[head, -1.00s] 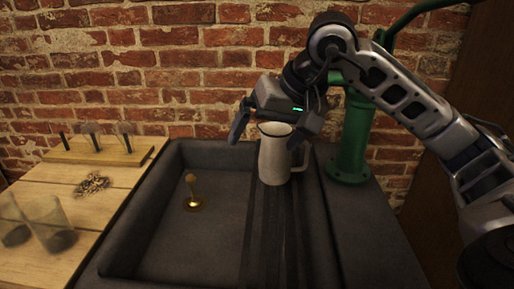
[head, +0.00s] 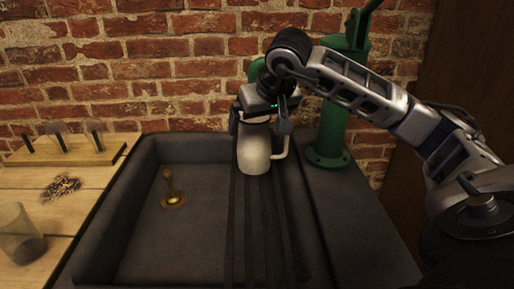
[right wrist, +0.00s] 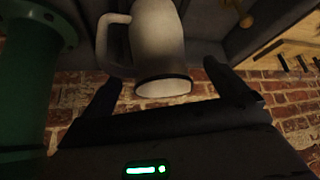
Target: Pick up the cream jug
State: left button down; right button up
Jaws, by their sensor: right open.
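The cream jug (head: 254,152) stands upright on the ribbed drainer strip at the right side of the dark sink. Its handle is on the right in the head view. My right gripper (head: 262,126) is open around the jug's upper part, one finger on each side, and covers its rim. In the right wrist view the jug (right wrist: 158,45) lies between the two open fingers (right wrist: 160,90), with a visible gap on each side. Whether a finger touches the jug I cannot tell from the head view. My left gripper is not in view.
A green pump (head: 331,130) stands close to the right of the jug. A brass plug (head: 173,198) stands in the sink basin (head: 140,235). A wooden counter (head: 85,215) at left holds a glass jar (head: 20,232) and a rack (head: 70,152). The basin is otherwise clear.

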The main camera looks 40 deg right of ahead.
jog(key=x, duration=0.4)
jog(key=shift+w+d+f, duration=0.1)
jog(key=shift+w+f, duration=0.05)
jog(key=shift+w, duration=0.05)
jog(key=c, duration=1.5)
jog(key=shift+r, duration=0.25)
